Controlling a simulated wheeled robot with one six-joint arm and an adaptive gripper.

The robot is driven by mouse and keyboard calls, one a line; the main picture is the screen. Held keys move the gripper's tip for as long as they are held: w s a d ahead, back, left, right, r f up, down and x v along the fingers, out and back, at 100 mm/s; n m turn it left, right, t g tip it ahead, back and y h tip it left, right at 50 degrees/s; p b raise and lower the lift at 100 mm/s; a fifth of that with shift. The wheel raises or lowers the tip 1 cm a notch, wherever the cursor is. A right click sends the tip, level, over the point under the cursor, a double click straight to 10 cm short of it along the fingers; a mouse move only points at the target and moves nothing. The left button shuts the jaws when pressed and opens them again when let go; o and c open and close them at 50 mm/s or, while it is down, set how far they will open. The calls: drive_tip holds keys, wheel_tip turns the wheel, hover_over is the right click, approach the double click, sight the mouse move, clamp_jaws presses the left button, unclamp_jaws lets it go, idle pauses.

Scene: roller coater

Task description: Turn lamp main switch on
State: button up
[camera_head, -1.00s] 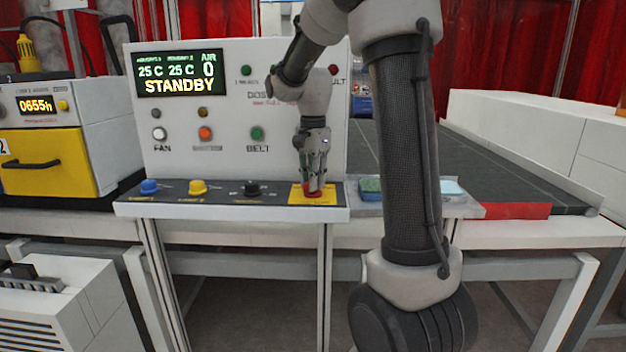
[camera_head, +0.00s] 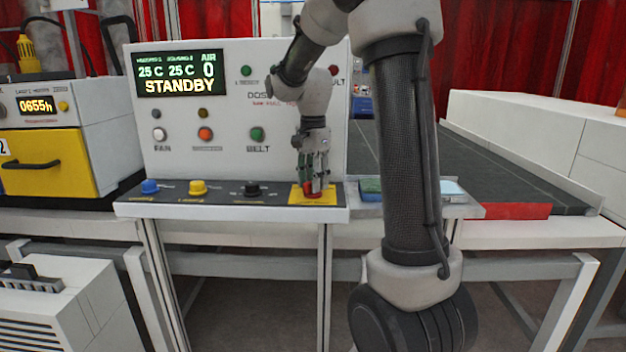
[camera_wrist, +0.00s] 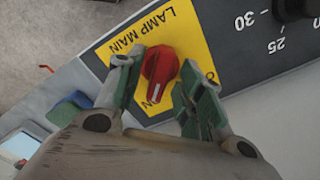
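The lamp main switch is a red rotary knob (camera_wrist: 160,70) on a yellow plate (camera_wrist: 195,32) labelled LAMP MAIN. In the head view the red knob (camera_head: 310,188) is at the right end of the sloped console, partly hidden by my fingers. My gripper (camera_head: 315,186) points down over it. In the wrist view my gripper (camera_wrist: 160,64) has its two green-padded fingers apart, one on each side of the knob. I cannot tell whether the pads touch it. The knob's ridge is slightly tilted in the wrist view; the position lettering is partly covered by the fingers.
On the console ledge stand a black knob (camera_head: 252,188), a yellow knob (camera_head: 198,187) and a blue knob (camera_head: 150,187). The display (camera_head: 180,73) reads STANDBY. Buttons line the upright panel close behind my gripper. Green and blue blocks (camera_head: 371,187) lie to the right.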

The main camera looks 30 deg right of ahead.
wheel_tip(320, 180, up, 12)
idle(0.5)
idle(0.4)
drive_tip(key=f+n, duration=0.2)
drive_tip(key=n, duration=0.1)
drive_tip(key=f+n, duration=0.1)
drive_tip(key=n, duration=0.1)
drive_tip(key=shift+s+f, duration=0.15)
drive_tip(key=shift+s, duration=0.15)
drive_tip(key=s+a+f+n+t, duration=0.2)
drive_tip(key=s+n, duration=0.3)
drive_tip(key=s, duration=0.6)
drive_tip(key=s+a+f+n+t, duration=0.2)
drive_tip(key=s+n, duration=0.4)
drive_tip(key=s, duration=0.6)
drive_tip(key=shift+s+a, duration=0.15)
drive_tip(key=shift+a, duration=0.65)
